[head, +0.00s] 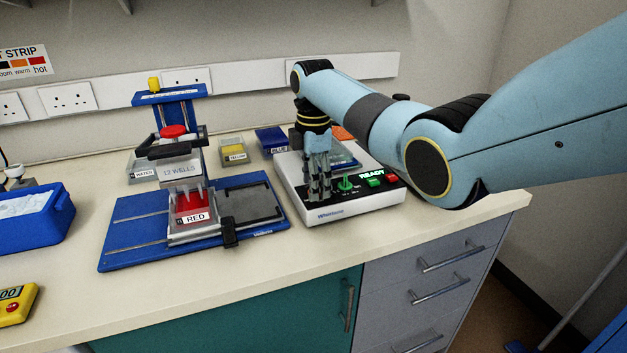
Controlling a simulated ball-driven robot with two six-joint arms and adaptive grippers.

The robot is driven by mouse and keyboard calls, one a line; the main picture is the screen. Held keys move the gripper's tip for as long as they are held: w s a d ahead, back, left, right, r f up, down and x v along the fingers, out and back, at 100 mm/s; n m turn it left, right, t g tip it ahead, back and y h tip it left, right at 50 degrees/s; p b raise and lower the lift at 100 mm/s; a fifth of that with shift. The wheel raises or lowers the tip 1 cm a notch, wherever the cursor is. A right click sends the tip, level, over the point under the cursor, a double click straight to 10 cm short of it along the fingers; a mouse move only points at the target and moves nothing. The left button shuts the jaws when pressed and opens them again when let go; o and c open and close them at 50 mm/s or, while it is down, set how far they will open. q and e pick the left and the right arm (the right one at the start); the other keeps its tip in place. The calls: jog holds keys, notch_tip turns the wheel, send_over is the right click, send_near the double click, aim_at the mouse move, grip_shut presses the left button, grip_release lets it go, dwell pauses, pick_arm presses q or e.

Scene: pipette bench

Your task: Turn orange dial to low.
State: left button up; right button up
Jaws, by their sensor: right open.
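The white plate machine (312,211) stands on the bench at centre right. Its sloped front panel has a green dial (345,184), a green button (376,182), a red button (392,179) and a lit READY display (371,174). I cannot make out an orange dial; my right gripper covers the left part of the panel. My right gripper (319,194) points down over that part, its fingers open. Whether the fingers touch anything there I cannot tell. My left gripper is out of view.
Left of the machine, a blue-based pipetting rig (130,235) holds a red tray (192,207). Behind are yellow (233,147) and blue (271,139) trays and an orange item (343,132). A blue ice box (30,225) and yellow timer (17,305) are at left. The bench front is clear.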

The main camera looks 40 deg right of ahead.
grip_shut()
jog(key=shift+r+m+p, duration=0.2)
jog(key=shift+m+p, duration=0.85)
jog(key=shift+m, duration=0.15)
jog(key=m+p, duration=0.1)
jog(key=m, duration=0.1)
jog(key=shift+w+d+m+p, duration=0.1)
jog(key=shift+w+m+p, duration=0.05)
jog(key=shift+m+p, duration=0.25)
jog(key=m+p, duration=0.1)
jog(key=m, duration=0.2)
jog(key=shift+d+f+m+p, duration=0.15)
jog(key=shift+m+p, duration=0.4)
jog(key=shift+m, duration=1.35)
